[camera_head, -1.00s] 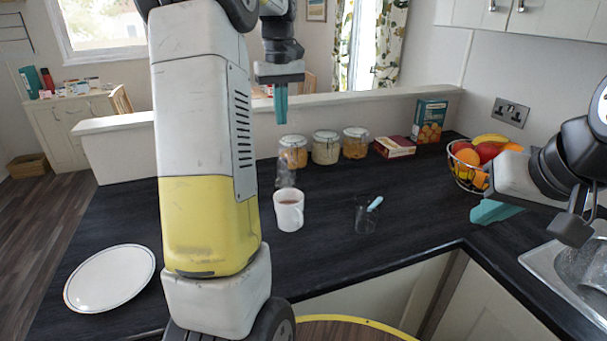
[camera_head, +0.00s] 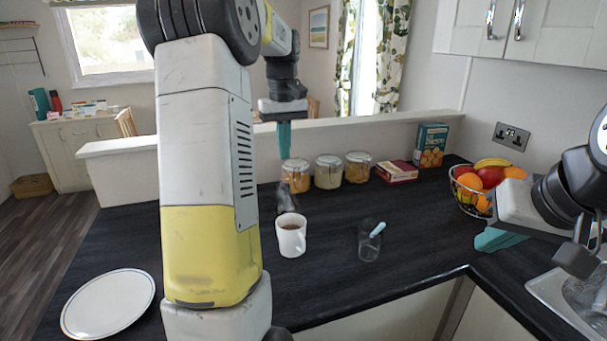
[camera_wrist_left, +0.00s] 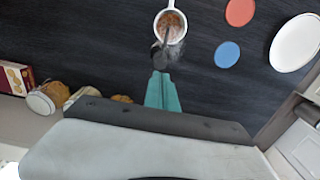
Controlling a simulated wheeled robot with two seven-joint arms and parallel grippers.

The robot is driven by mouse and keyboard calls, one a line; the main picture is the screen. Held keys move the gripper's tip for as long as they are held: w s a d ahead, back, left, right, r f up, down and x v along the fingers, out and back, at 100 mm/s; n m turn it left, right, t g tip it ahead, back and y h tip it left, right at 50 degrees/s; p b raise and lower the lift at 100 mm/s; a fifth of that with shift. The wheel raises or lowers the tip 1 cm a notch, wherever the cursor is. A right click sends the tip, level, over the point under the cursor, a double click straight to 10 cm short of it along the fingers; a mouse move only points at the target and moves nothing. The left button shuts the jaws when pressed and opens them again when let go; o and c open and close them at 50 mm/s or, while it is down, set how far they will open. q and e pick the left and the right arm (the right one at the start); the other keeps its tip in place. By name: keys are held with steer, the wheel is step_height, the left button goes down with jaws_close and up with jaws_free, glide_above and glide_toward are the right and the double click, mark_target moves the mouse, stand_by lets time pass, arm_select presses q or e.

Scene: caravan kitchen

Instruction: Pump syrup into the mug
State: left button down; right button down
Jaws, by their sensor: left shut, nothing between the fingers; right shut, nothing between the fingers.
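A white mug (camera_head: 291,238) with brown liquid stands on the dark counter. It also shows in the left wrist view (camera_wrist_left: 162,13). A dark, partly see-through shape, apparently the syrup bottle with its pump (camera_head: 286,198), stands just behind the mug. In the left wrist view this dark pump (camera_wrist_left: 159,57) has a thin spout reaching over the mug. My left gripper (camera_head: 285,155) is shut and empty, pointing down above the bottle. In its wrist view the teal fingertips (camera_wrist_left: 160,76) appear close to the pump head; contact cannot be told. My right gripper (camera_head: 497,240) is shut and empty at the right.
A glass (camera_head: 369,247) with a light-blue item stands right of the mug. Jars (camera_head: 328,173), boxes (camera_head: 432,146) and a fruit basket (camera_head: 468,195) line the back. A plate (camera_head: 108,305) lies left. The wrist view shows red (camera_wrist_left: 240,12) and blue (camera_wrist_left: 227,54) discs.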

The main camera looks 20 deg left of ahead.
mark_target(285, 184)
arm_select(q)
step_height(285, 184, down, 7)
steer(key=shift+f, duration=0.15)
stand_by(0.4)
steer(key=shift+f, duration=1.05)
step_height(285, 184, up, 8)
steer(key=shift+r, duration=0.1)
stand_by(0.8)
